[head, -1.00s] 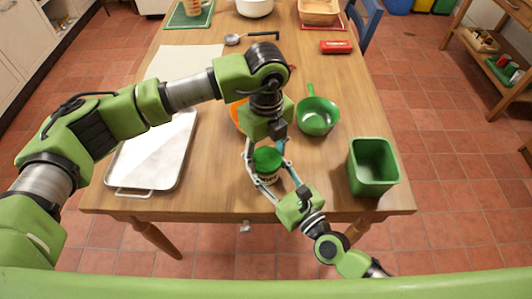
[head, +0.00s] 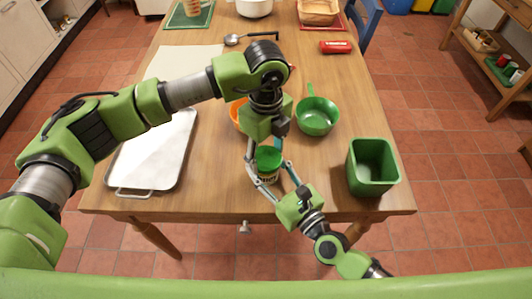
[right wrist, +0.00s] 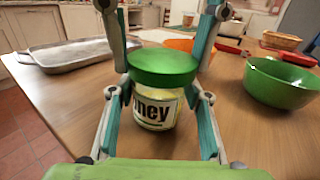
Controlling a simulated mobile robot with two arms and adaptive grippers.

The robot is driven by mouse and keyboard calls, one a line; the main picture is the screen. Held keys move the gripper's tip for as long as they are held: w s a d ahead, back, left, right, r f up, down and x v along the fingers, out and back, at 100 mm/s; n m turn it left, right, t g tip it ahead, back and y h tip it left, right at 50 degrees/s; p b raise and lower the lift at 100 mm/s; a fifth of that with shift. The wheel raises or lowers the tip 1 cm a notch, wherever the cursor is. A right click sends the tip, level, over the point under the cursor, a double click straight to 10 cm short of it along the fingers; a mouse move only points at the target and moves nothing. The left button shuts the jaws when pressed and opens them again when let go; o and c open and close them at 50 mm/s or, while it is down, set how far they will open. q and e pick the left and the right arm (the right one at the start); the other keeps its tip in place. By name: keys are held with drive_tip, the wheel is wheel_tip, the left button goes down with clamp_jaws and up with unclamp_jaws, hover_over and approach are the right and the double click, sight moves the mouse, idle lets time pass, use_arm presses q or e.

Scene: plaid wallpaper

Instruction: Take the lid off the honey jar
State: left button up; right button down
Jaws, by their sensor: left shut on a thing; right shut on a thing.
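The honey jar (right wrist: 157,110) stands upright on the table, pale yellow with a white label reading "ney". Its wide green lid (right wrist: 163,66) is over the mouth, and it also shows in the head view (head: 268,156). The lid looks slightly tilted; I cannot tell whether a gap lies beneath it. My left gripper (head: 265,150) comes down from above, shut on the lid. My right gripper (head: 268,178) reaches in from the front right, low over the table, shut on the jar, with one finger along each side.
A green bowl with a handle (head: 318,115) and a green square bin (head: 373,168) stand to the right. A metal tray (head: 155,150) lies to the left. An orange bowl (head: 238,112) is partly hidden behind my left gripper. The table's front edge is close.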

sight(266, 157)
use_arm(q)
drive_tip(key=shift+r, duration=0.9)
drive_tip(key=shift+c, duration=0.2)
drive_tip(key=shift+r, duration=2)
use_arm(e)
drive_tip(key=c, duration=1)
unclamp_jaws()
drive_tip(key=shift+c, duration=0.2)
